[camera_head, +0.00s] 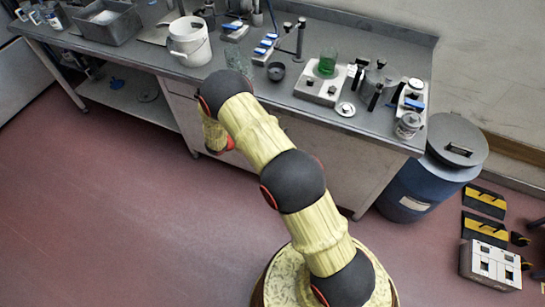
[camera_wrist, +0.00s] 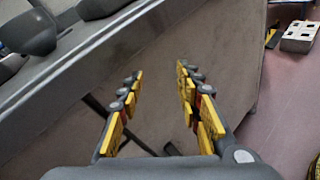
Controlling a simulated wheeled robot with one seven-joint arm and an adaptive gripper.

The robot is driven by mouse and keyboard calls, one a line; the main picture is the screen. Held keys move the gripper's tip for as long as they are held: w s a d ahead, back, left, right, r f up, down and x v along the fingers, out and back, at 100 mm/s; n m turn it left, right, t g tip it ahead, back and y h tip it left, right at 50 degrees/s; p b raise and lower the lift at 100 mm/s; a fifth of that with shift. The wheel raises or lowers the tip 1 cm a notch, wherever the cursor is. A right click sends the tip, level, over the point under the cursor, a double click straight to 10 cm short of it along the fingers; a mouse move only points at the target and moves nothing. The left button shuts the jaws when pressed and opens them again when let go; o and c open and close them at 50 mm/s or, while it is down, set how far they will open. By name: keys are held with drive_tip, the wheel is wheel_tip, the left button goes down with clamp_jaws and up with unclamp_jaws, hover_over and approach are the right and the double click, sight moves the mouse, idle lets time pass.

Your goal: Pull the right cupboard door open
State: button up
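The cupboard is the pale-fronted unit under the grey bench. Its right part (camera_head: 335,160) shows to the right of my arm in the head view, and its front looks flush; my arm covers part of the front. In the wrist view the grey-brown cupboard front (camera_wrist: 225,80) fills the middle. My gripper (camera_wrist: 160,75) is open, its two yellow-padded fingers apart and pointing at this front. A dark slanted bar (camera_wrist: 120,127), perhaps a handle, shows between and below the fingers; I see no finger closed on it. My gripper is hidden in the head view.
The bench top (camera_head: 385,125) carries a white bucket (camera_head: 189,42), a green beaker (camera_head: 327,62) and other lab items. A blue drum (camera_head: 415,190) stands at the bench's right end. A white box (camera_head: 490,264) lies farther right. The red floor at left is clear.

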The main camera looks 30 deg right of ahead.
drive_tip(key=a+f+n+t+b, duration=0.1)
drive_tip(key=a+f+n+t, duration=0.2)
drive_tip(key=f, duration=0.7)
drive_tip(key=w+f+n+t+y+b, duration=0.1)
drive_tip(key=f+n+t, duration=0.3)
drive_tip(key=f, duration=0.6)
drive_tip(key=a+f+n+t+b, duration=0.1)
drive_tip(key=a+f+n+t, duration=0.2)
drive_tip(key=f, duration=0.7)
drive_tip(key=shift+n, duration=0.5)
drive_tip(key=x, duration=0.5)
drive_tip(key=b+x, duration=0.1)
drive_tip(key=x, duration=0.2)
drive_tip(key=shift+s+d+r, duration=0.2)
drive_tip(key=shift+s+d, duration=0.05)
drive_tip(key=shift+d, duration=0.15)
drive_tip(key=shift+c, duration=1.4)
clamp_jaws()
